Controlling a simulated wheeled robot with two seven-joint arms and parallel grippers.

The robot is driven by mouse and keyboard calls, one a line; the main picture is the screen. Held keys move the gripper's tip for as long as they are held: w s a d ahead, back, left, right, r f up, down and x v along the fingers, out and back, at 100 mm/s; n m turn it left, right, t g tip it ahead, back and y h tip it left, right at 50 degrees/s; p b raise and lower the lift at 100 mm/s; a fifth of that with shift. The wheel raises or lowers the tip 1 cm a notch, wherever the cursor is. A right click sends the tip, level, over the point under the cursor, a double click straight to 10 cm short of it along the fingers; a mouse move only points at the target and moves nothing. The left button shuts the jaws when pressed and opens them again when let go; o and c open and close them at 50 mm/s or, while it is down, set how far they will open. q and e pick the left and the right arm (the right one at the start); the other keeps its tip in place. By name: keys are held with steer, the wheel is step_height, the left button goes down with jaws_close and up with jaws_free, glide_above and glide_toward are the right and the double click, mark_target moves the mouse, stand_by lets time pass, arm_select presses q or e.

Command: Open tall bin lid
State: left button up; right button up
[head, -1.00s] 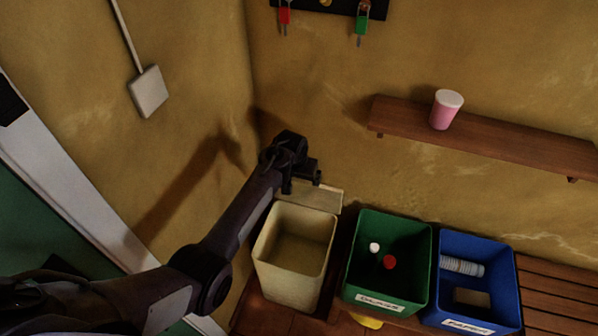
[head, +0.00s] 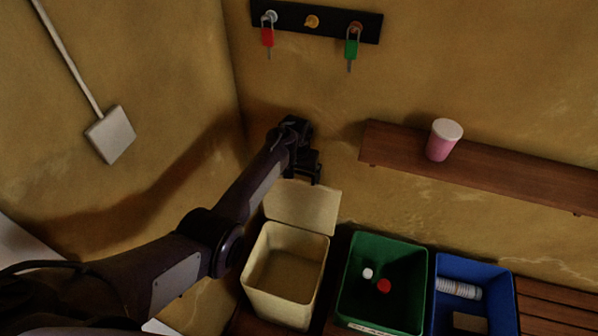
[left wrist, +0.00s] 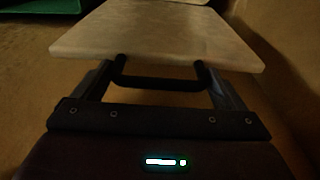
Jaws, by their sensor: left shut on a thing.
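The tall cream bin (head: 287,270) stands at the left end of the row of bins, with its top uncovered and its empty-looking inside showing. Its pale lid (head: 303,207) is swung up at the back edge, leaning toward the wall, and its broad face shows. My right gripper is not in view.
A green bin (head: 383,302) with small items stands right of the cream bin, then a blue bin (head: 472,274). A wooden shelf (head: 500,177) with a pink cup (head: 442,142) is on the back wall. A rack with padlocks (head: 312,22) hangs above. The corner walls are close to my arm.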

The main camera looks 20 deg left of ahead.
arm_select(q)
steer(key=o, duration=1.1)
steer(key=shift+c, duration=0.2)
step_height(320, 180, up, 8)
steer(key=shift+s+f, duration=0.15)
steer(key=shift+s, duration=0.3)
